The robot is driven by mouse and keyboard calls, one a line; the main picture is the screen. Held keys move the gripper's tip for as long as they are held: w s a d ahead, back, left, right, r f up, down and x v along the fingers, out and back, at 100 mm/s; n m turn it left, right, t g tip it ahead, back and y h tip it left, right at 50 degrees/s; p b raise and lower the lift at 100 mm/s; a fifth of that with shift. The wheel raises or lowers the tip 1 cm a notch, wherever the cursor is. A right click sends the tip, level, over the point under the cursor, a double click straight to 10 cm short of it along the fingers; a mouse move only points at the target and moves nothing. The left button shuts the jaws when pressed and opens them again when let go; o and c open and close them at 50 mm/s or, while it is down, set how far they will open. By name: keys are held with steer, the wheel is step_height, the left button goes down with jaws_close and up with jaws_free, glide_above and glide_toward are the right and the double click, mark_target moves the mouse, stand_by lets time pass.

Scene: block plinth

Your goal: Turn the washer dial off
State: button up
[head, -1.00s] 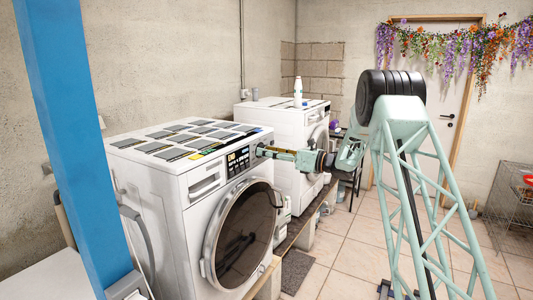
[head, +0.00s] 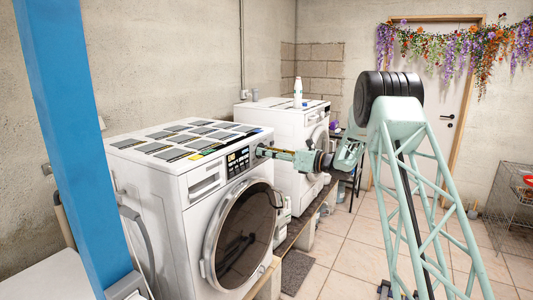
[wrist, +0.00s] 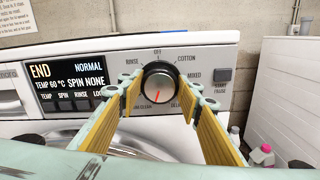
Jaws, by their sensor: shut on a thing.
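The front washer (head: 215,182) is white, and its control panel shows in the wrist view (wrist: 215,60). The OFF label (wrist: 157,50) is at the top of the dial. My gripper (wrist: 160,85) is shut on the dial, with one finger at its left side and one at its right. In the head view my gripper (head: 263,151) meets the panel's right end, and the dial is hidden there.
The display (wrist: 82,76) left of the dial reads END, NORMAL, TEMP 60 and SPIN NONE. A button (wrist: 222,75) sits right of the dial. A second white washer (head: 285,122) stands behind with a white bottle (head: 298,92) on top. Tiled floor (head: 335,240) is open in front.

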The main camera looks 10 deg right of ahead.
steer(key=shift+m, duration=0.5)
steer(key=shift+f+m+p, duration=0.15)
steer(key=shift+m+p, duration=2.55)
steer(key=shift+m, duration=4.95)
steer(key=shift+f+m+p, duration=0.15)
steer(key=shift+m+p, duration=2.55)
steer(key=shift+m, duration=4.95)
steer(key=o, duration=0.8)
